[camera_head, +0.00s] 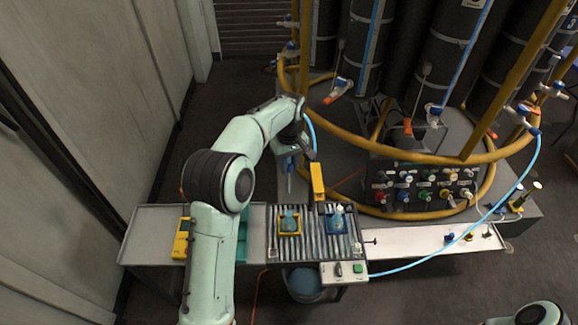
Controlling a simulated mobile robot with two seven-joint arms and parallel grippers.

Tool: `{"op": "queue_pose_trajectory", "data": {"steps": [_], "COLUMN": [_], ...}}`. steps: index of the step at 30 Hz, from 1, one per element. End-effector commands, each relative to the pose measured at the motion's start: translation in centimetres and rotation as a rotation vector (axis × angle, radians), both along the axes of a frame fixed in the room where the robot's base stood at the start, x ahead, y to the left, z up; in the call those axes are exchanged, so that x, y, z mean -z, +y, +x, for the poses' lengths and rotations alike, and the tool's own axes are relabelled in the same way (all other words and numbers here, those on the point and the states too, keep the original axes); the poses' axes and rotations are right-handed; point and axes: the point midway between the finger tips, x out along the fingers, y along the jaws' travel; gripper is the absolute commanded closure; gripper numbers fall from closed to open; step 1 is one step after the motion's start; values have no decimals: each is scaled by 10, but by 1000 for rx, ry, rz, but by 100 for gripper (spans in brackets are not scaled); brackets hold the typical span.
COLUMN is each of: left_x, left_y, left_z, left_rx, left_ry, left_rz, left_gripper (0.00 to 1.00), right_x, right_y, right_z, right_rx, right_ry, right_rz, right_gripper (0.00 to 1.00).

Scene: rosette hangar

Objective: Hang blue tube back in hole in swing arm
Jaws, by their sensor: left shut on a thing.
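My left arm reaches in from the bottom centre, and its gripper (291,156) is beside the rosette's grey base. It is shut on the blue tube (312,131), whose light-blue curve shows just right of the wrist. A blue fitting (290,163) with a pale stem hangs below the jaws. A yellow upright piece (317,180), perhaps part of the swing arm, stands just right of and apart from the fitting. I cannot make out its hole. My right gripper is out of view; only a bit of my right arm shows at the bottom right.
A ribbed tray (314,251) holds a yellow and a blue holder with bottles. A yellow ring rail (362,145) surrounds dark cylinders. A valve panel (425,188) stands at right. Another light-blue hose (470,232) loops across the right. A bucket (305,284) stands below the tray.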

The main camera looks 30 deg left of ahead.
Motion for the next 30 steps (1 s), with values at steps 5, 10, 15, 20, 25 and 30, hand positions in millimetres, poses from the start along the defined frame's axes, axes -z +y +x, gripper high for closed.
{"op": "queue_pose_trajectory", "data": {"steps": [5, 10, 15, 20, 25, 30], "left_x": [-8, -16, -25, -33, -41, -50], "left_y": [0, 0, 0, 0, 0, 0], "left_z": [0, -1, -1, 0, -1, 0], "left_rx": [0, 0, 0, 0, 1, 1], "left_ry": [0, 1, 1, 1, 1, 0], "left_rz": [0, 1, 1, 1, 1, 0], "left_gripper": [100, 100, 100, 100, 100, 100], "right_x": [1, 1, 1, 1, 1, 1], "right_y": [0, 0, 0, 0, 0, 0], "right_z": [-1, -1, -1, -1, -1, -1], "right_rx": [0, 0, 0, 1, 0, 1], "right_ry": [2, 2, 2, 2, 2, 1], "right_rz": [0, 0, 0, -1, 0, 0], "right_gripper": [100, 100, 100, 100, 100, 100]}}
